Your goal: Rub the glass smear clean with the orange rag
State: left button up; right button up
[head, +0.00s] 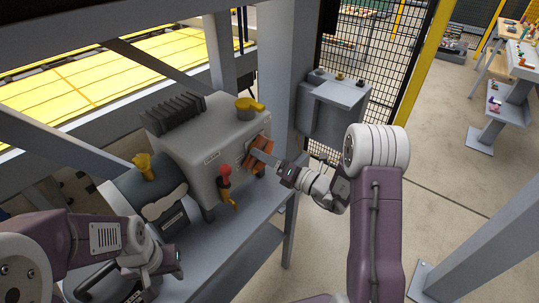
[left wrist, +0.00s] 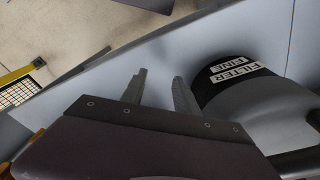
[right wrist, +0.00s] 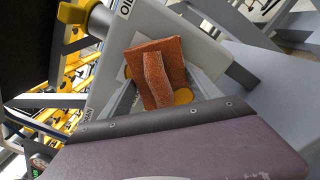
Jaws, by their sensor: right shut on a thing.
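The orange rag (head: 260,150) is against the right end face of the grey tank (head: 205,135). In the right wrist view the rag (right wrist: 172,55) lies flat against a pale panel, with a raised fold standing out. My right gripper (head: 262,158) is shut on the rag at that face. The glass and its smear cannot be made out; the rag covers part of the face. A yellow round part (right wrist: 183,96) shows beside the rag. My left gripper (head: 174,270) hangs near the bench front, its fingers (left wrist: 157,92) apart and empty.
A dark-banded filter cylinder (left wrist: 240,72) is close to my left gripper. The bench front (head: 240,235) is clear.

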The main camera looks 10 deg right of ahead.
pick_arm(q)
jog(key=shift+f, duration=0.1)
pick_arm(e)
jog(key=shift+s+a, duration=0.8)
jog(key=shift+a, duration=0.1)
jog(key=shift+w, duration=0.1)
jog(key=shift+w+d+r, duration=0.1)
jog(key=shift+w+d, duration=0.2)
jog(key=shift+d, duration=0.05)
pick_arm(q)
jog(key=shift+r, duration=0.3)
pick_arm(e)
jog(key=shift+w+d, duration=0.45)
jog(key=shift+d, duration=0.2)
jog(key=shift+w+d, duration=0.45)
jog(key=shift+d, duration=0.2)
pick_arm(q)
jog(key=shift+r+p, duration=0.2)
jog(key=shift+p, duration=0.25)
pick_arm(e)
jog(key=v, duration=0.6)
